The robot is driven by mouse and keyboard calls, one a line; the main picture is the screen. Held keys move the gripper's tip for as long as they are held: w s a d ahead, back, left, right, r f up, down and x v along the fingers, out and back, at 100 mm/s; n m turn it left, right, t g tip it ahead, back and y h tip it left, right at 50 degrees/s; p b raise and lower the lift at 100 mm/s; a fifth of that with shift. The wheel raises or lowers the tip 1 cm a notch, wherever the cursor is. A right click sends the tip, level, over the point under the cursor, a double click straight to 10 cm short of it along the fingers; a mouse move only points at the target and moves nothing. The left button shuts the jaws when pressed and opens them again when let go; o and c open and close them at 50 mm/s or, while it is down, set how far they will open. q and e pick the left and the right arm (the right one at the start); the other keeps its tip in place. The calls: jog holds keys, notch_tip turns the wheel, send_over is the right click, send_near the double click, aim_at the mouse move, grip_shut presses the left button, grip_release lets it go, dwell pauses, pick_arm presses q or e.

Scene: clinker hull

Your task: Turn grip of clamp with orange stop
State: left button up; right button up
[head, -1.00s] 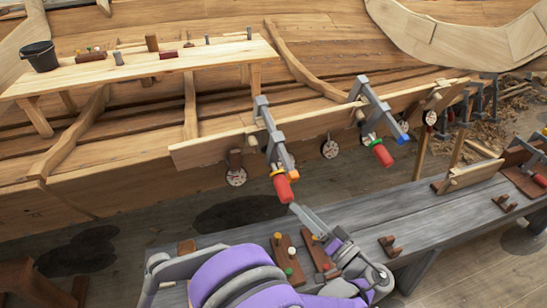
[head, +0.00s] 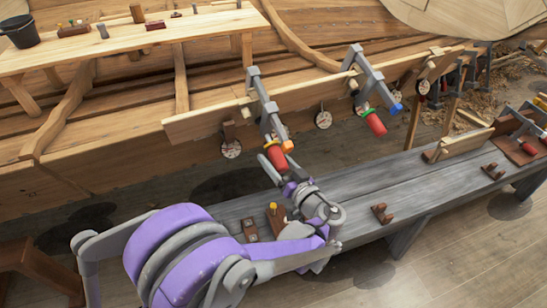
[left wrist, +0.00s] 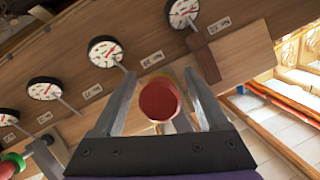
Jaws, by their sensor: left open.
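The clamp with the orange stop (head: 288,146) hangs on the upper edge of the plank, left of a second clamp. Its grey bar slants down to a red grip (head: 276,158). My left gripper (head: 271,170) is at the lower end of this grip, pointing up at it. In the left wrist view the round end of the red grip (left wrist: 160,101) sits between the two open fingers (left wrist: 158,88), with a narrow gap on each side. The orange stop is not clear in that view. My right gripper is out of view.
A second clamp with a blue stop (head: 396,108) and red grip (head: 376,124) hangs to the right. Dial gauges (head: 323,120) line the plank. Below, a grey bench (head: 350,226) holds wooden blocks. A light bench (head: 200,24) with a bucket (head: 20,32) stands behind.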

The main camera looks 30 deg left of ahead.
pick_arm(q)
jog(key=shift+w+a, duration=0.25)
jog(key=shift+a, duration=0.25)
grip_shut()
jog(key=shift+s+r+m+g+y+b, duration=0.15)
jog(key=shift+m+g+y+b, duration=0.1)
jog(key=shift+m+g+y, duration=0.45)
jog(key=shift+s+m+g+y+b, duration=0.15)
jog(key=shift+m+g+y+b, duration=0.2)
jog(key=shift+m, duration=0.65)
jog(key=shift+g, duration=0.25)
grip_release()
